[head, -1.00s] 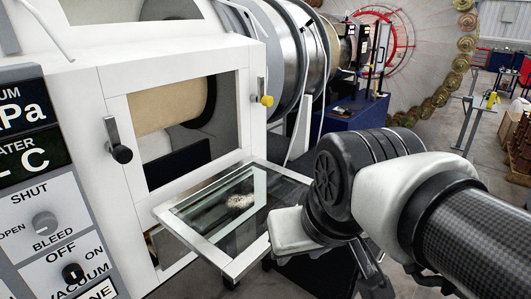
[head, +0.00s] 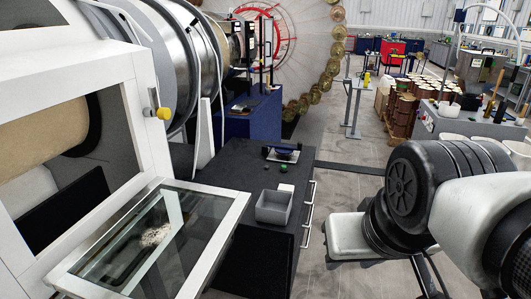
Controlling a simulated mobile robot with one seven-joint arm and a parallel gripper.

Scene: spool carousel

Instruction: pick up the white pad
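I cannot make out a white pad for certain. A small pale, rough patch (head: 155,235) shows on or through the glass of the open door (head: 222,236) at the lower left; I cannot tell what it is. On the dark cabinet top beyond, a small dark-blue item has a whitish strip (head: 283,156) under it, too small to identify. My arm reaches in from the right, over the floor to the right of the cabinet. My gripper's fingers are not visible.
The white-framed chamber (head: 136,95) stands at left. Open floor (head: 340,185) lies between cabinet and arm. Drums and a grey bench stand at right.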

